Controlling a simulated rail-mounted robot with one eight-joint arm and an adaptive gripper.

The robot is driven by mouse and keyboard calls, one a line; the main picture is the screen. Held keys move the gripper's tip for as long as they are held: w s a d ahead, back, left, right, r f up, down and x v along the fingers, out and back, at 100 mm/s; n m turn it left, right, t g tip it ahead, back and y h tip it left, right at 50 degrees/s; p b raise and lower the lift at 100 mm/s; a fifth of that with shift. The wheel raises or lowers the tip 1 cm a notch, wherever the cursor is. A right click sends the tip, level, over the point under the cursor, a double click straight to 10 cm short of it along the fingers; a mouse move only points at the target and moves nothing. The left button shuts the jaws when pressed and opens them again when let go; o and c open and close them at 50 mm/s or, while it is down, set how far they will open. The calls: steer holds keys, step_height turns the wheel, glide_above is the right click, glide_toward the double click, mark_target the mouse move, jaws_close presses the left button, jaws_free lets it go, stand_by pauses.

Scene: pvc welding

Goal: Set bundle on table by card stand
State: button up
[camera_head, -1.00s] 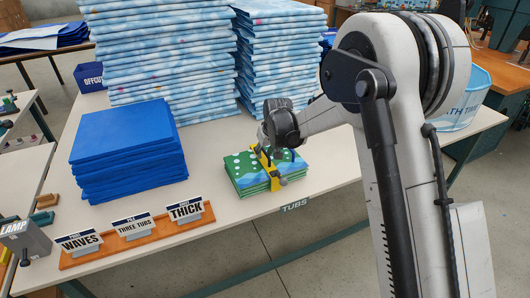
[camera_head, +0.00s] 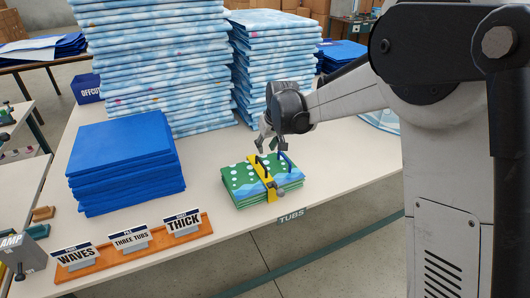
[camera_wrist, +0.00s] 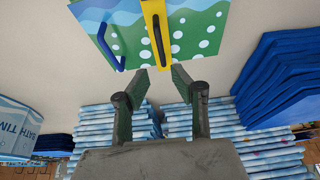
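The bundle (camera_head: 243,185) is a flat stack of green and blue sheets with white dots, clamped by a yellow strap and carrying a blue handle. It lies on the white table (camera_head: 215,210) near the front edge, by the TUBS label. The card stand (camera_head: 135,249) is an orange strip to its left with WAVES, THREE TUBS and THICK cards. My gripper (camera_head: 272,148) is above the bundle's back side, apart from it. In the wrist view the fingers (camera_wrist: 160,85) are spread and empty, with the bundle (camera_wrist: 190,35) ahead of them.
A blue sheet stack (camera_head: 125,165) stands left of the bundle. Tall pale-blue stacks (camera_head: 160,60) stand behind it. The table between the bundle and the card stand is clear. An OFFCUT bin (camera_head: 87,86) sits at the back left.

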steer(key=shift+s+d+r, duration=0.1)
steer(key=shift+s+r, duration=0.05)
steer(key=shift+r, duration=0.2)
steer(key=shift+r, duration=0.1)
steer(key=s+d+r+m+t, duration=0.1)
steer(key=s+d+r, duration=0.5)
steer(key=s+d, duration=0.25)
steer(key=s+d+r+m+t, duration=0.1)
steer(key=s+d+r+m, duration=0.1)
steer(key=s+d+r, duration=0.65)
steer(key=s+d+f+m+h, duration=0.1)
steer(key=s+d+f, duration=0.1)
steer(key=s, duration=0.8)
steer(key=s+d+f+m+t+h, duration=0.1)
steer(key=s+d+f, duration=0.2)
steer(key=s, duration=0.8)
steer(key=shift+d+m, duration=0.3)
steer(key=shift+d, duration=0.95)
steer(key=shift+f, duration=0.1)
